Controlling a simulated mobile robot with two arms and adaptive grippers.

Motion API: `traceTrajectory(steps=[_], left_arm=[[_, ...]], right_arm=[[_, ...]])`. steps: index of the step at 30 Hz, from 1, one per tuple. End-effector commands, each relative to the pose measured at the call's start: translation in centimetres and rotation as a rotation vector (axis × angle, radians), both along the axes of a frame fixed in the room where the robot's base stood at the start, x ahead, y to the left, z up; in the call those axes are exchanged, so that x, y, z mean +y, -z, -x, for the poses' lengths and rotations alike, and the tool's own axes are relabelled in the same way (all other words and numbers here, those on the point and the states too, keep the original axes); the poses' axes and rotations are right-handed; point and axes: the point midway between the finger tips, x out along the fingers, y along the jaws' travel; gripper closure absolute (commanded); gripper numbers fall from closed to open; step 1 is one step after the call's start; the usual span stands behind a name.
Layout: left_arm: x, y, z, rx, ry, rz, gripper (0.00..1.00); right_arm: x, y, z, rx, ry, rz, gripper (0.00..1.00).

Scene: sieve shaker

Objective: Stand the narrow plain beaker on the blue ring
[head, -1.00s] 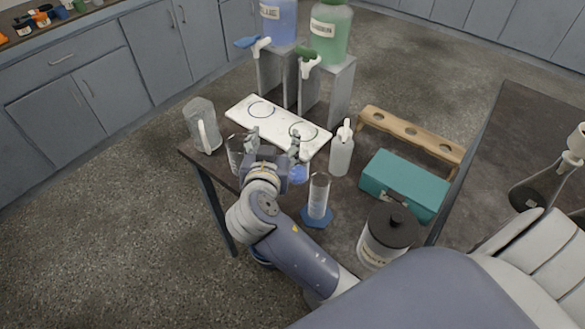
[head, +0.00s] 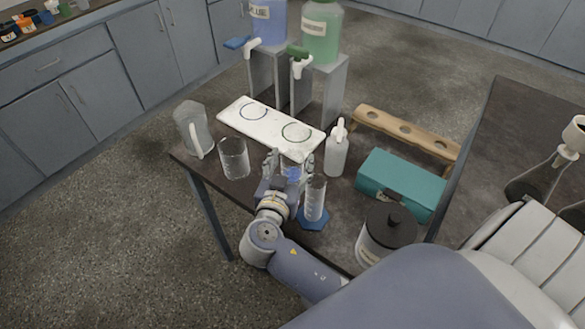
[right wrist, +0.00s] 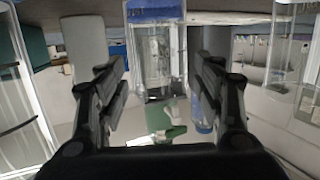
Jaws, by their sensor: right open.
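The narrow beaker (head: 292,160) is clear glass with blue near its bottom and stands on the dark table in front of the white board. My right gripper (head: 284,168) is open just in front of it. In the right wrist view the beaker (right wrist: 155,48) shows between the spread fingers, apart from them as far as I can tell. The blue ring (head: 253,119) is the left one on the white board (head: 273,127), and nothing stands on it. The beaker's lower part is partly hidden by the gripper. My left gripper is not in view.
A wider beaker (head: 234,158) and a jug (head: 190,130) stand to the left. A measuring cylinder (head: 315,200) is close right of my gripper. A wash bottle (head: 337,155), teal box (head: 400,184) and black-lidded jar (head: 386,236) stand further right. Dispenser stands (head: 328,95) rise behind the board.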

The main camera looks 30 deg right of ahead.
Motion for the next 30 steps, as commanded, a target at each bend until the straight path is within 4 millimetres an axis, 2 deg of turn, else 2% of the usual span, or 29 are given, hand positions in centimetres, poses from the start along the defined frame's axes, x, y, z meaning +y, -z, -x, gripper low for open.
traceTrajectory(steps=[9,19,20,25,30], left_arm=[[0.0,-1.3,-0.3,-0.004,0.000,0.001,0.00],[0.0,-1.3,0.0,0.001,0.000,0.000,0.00],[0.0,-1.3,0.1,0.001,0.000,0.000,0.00],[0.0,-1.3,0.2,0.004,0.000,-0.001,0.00],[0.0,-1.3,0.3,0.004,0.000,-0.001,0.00]], right_arm=[[-3.5,0.8,-3.4,0.002,0.001,0.004,0.38],[-4.0,1.1,-4.0,0.001,0.001,-0.001,0.38],[-4.0,1.1,-4.0,0.001,0.001,-0.001,0.43],[-4.0,1.1,-3.9,0.001,0.001,-0.001,0.81],[-4.0,1.1,-3.9,0.001,0.001,-0.001,0.84]])
